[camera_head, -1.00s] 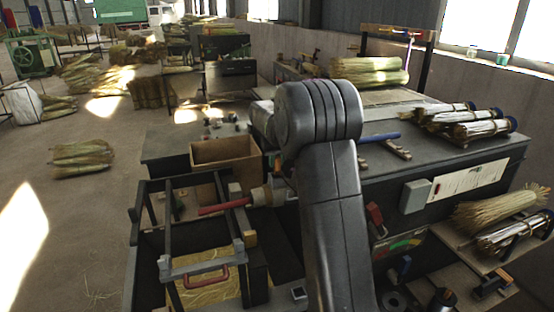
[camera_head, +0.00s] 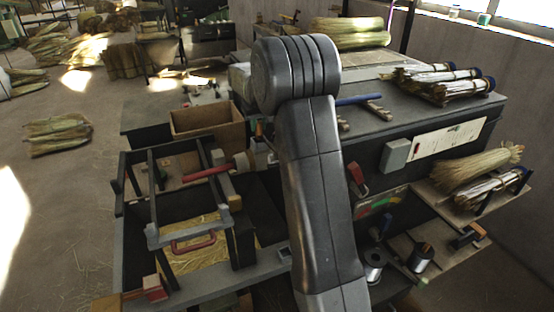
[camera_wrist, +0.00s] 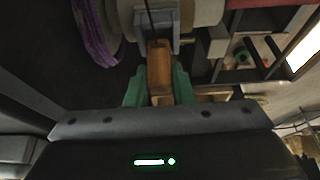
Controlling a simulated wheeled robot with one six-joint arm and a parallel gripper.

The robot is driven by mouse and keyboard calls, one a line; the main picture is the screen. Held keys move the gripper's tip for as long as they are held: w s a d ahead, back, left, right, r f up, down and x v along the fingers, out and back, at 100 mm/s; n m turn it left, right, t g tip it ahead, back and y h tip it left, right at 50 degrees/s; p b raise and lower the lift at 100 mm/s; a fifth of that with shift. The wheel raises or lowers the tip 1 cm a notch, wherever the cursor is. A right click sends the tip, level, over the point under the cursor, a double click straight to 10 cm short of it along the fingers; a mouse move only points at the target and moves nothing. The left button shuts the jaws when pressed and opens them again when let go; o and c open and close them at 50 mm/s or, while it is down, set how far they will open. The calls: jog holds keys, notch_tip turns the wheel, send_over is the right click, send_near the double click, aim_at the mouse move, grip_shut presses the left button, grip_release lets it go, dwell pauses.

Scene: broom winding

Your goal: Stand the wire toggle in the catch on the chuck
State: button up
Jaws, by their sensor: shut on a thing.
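In the wrist view, my gripper (camera_wrist: 159,90) has its green fingers shut on the wire toggle (camera_wrist: 159,66), an orange-brown wooden piece with a thin dark wire running up from its far end. The toggle's far end overlaps a grey bracket (camera_wrist: 172,42), which looks like the catch, beneath a pale round body (camera_wrist: 203,12) that seems to be the chuck. I cannot tell whether the toggle touches the bracket or sits in it. In the head view my arm hides the gripper and toggle.
A purple coil (camera_wrist: 94,35) hangs left of the bracket in the wrist view. In the head view, a dark frame with a red-handled lever (camera_head: 205,173) and an open wooden box (camera_head: 208,125) stand left of my arm. Straw bundles (camera_head: 445,82) lie on the bench.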

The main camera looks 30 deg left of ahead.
jog(key=shift+f, duration=0.2)
jog(key=shift+f+b, duration=0.55)
jog(key=shift+f, duration=0.25)
jog(key=o, duration=0.9)
jog(key=shift+c, duration=0.2)
jog(key=b+v, duration=0.2)
jog(key=v, duration=1.1)
jog(key=shift+r, duration=0.4)
jog(key=shift+d, duration=0.1)
